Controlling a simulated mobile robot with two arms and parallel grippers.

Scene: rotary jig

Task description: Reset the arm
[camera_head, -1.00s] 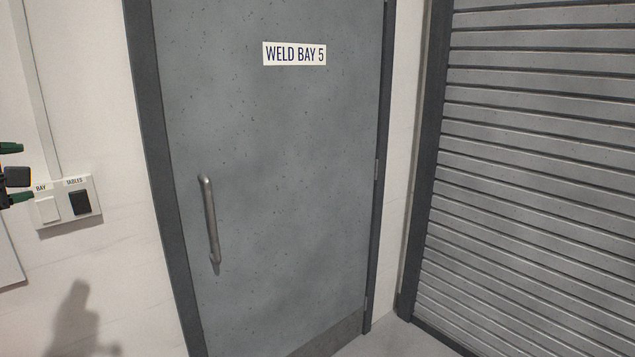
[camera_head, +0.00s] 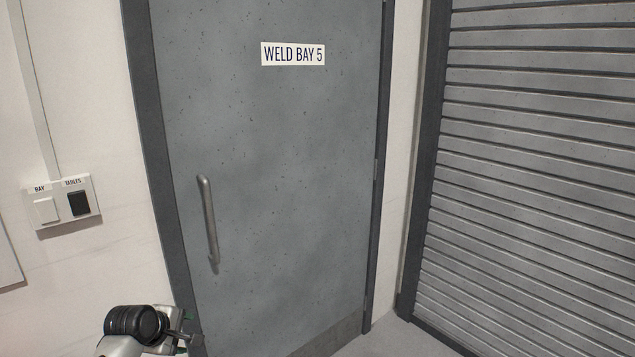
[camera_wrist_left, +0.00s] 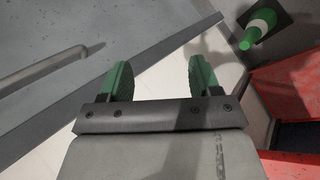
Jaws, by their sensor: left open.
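My left gripper (camera_wrist_left: 160,72) shows in the left wrist view with its two green fingers apart and nothing between them. In the head view my left arm is at the bottom left, below the switch plate and in front of the lower door frame. Its finger tips cannot be made out there. My right gripper is in neither view.
A grey door (camera_head: 275,190) marked WELD BAY 5 has a bar handle (camera_head: 208,222). A switch plate (camera_head: 62,205) labelled BAY and TABLES is left of it; a ribbed shutter (camera_head: 535,170) stands right. The wrist view shows a green-and-white cone (camera_wrist_left: 262,25) and a red object (camera_wrist_left: 290,110).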

